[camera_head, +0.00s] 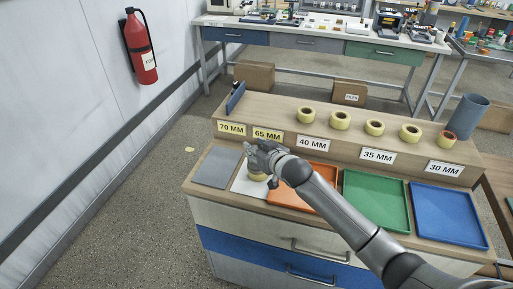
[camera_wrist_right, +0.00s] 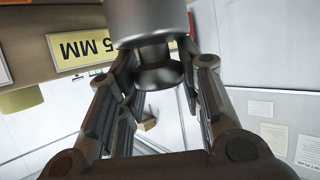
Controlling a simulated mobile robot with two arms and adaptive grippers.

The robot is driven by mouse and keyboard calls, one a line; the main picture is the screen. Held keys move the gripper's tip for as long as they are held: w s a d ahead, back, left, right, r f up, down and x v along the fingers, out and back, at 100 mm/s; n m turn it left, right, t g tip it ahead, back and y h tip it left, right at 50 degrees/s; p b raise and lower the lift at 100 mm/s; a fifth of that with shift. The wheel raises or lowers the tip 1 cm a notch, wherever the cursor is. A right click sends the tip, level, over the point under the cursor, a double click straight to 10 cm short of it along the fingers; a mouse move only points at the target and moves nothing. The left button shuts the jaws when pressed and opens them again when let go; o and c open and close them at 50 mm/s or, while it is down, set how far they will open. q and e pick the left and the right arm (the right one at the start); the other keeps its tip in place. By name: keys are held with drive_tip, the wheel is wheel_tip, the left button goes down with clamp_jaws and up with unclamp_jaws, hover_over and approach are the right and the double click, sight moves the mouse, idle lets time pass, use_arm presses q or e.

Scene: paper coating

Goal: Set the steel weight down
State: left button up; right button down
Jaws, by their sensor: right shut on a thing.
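The steel weight (camera_wrist_right: 148,22), a grey metal cylinder with a narrow neck and a knob, shows at the top of the right wrist view. My right gripper (camera_wrist_right: 160,80) is shut on its knob, with fingers on both sides. In the head view my right gripper (camera_head: 256,158) is above the white sheet (camera_head: 240,186) in front of the 65 MM label (camera_head: 267,135). My left gripper is not in view.
A grey mat (camera_head: 216,167) lies left of the sheet. An orange tray (camera_head: 290,198), green tray (camera_head: 376,200) and blue tray (camera_head: 449,214) lie to the right. Several tape rolls (camera_head: 340,119) stand on the raised shelf behind, with a grey cup (camera_head: 466,116) at its right.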

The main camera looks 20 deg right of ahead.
drive_tip(key=c, duration=1.5)
unclamp_jaws()
drive_tip(key=shift+f, duration=0.2)
drive_tip(key=o, duration=0.5)
drive_tip(key=shift+r, duration=0.1)
drive_tip(key=shift+r, duration=0.1)
drive_tip(key=shift+r, duration=0.4)
drive_tip(key=shift+s+r, duration=0.15)
drive_tip(key=shift+s, duration=0.1)
drive_tip(key=v, duration=1.1)
drive_tip(key=shift+s+r+b, duration=0.15)
drive_tip(key=shift+s+b, duration=0.15)
drive_tip(key=shift+b, duration=0.15)
